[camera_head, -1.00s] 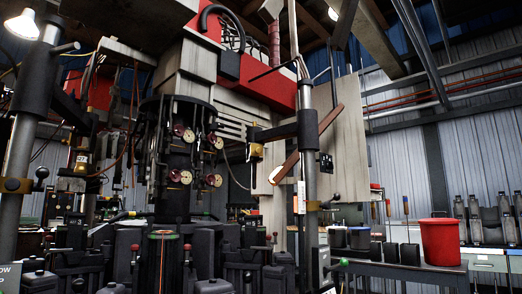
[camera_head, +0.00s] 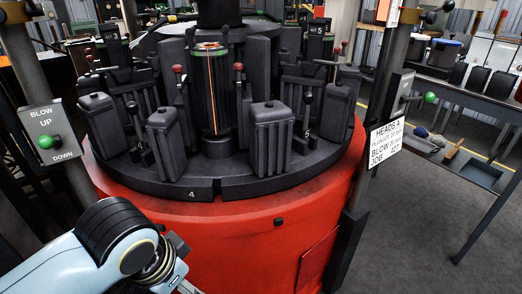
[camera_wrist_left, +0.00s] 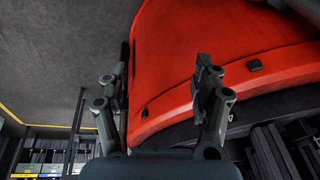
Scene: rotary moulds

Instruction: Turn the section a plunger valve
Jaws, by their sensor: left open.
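A grey plate marked BLOW UP and DOWN, with a green-knobbed valve lever (camera_head: 46,142), is on the left post in the head view. Another green-knobbed lever (camera_head: 429,97) is on the right post, above a white sign (camera_head: 386,140) reading HEADS A with smaller text partly legible. I cannot tell for sure which lever is the section A plunger valve. My left arm comes in at the lower left, in front of the red machine base. In the left wrist view my left gripper (camera_wrist_left: 160,96) is open and empty, with the red base beyond its fingers. My right gripper is not in view.
The round red base (camera_head: 240,235) carries a black turntable (camera_head: 190,188) with several black moulds and upright levers. Dark posts stand at both sides. A dark bench (camera_head: 470,100) is at the right.

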